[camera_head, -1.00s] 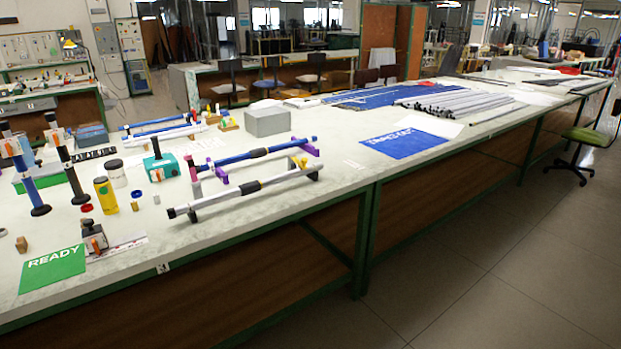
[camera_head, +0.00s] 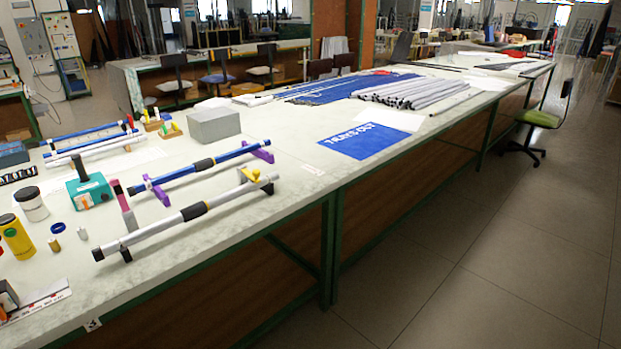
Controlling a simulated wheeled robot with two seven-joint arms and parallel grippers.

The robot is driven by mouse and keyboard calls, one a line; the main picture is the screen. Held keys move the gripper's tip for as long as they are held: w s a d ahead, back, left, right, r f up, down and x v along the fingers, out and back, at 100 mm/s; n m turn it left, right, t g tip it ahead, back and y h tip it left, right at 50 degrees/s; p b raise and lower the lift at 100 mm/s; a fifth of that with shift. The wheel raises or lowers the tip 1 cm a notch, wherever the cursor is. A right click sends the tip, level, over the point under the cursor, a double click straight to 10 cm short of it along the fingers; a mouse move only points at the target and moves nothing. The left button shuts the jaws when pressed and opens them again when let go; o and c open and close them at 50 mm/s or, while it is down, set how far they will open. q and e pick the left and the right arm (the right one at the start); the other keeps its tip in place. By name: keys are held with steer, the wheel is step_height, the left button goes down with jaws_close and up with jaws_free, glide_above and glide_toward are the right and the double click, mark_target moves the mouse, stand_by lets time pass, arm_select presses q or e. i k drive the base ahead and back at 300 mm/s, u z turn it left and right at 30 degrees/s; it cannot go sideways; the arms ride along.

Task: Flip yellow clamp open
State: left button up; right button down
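The small yellow clamp (camera_head: 268,187) is at the right end of the grey rod (camera_head: 190,214), in the middle of the view. Yellow parts show on top of the rod and at its near side. It is too small to tell for certain whether the clamp is open or shut. The grey rod has a black sleeve around its middle. Its left end rests near a pink-and-grey upright piece (camera_head: 123,206). Neither of my grippers is in view.
A blue rod (camera_head: 190,172) on purple supports lies behind the grey rod. A teal box (camera_head: 90,191), yellow bottle (camera_head: 15,236) and white jar (camera_head: 31,204) stand left. A grey box (camera_head: 214,125) and blue "TRAYS OUT" mat (camera_head: 362,141) are farther back. Bare tabletop lies right of the clamp.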

mark_target(254, 177)
steer(key=i, duration=0.9)
steer(key=u, duration=0.8)
steer(key=i, duration=0.35)
steer(key=u, duration=0.4)
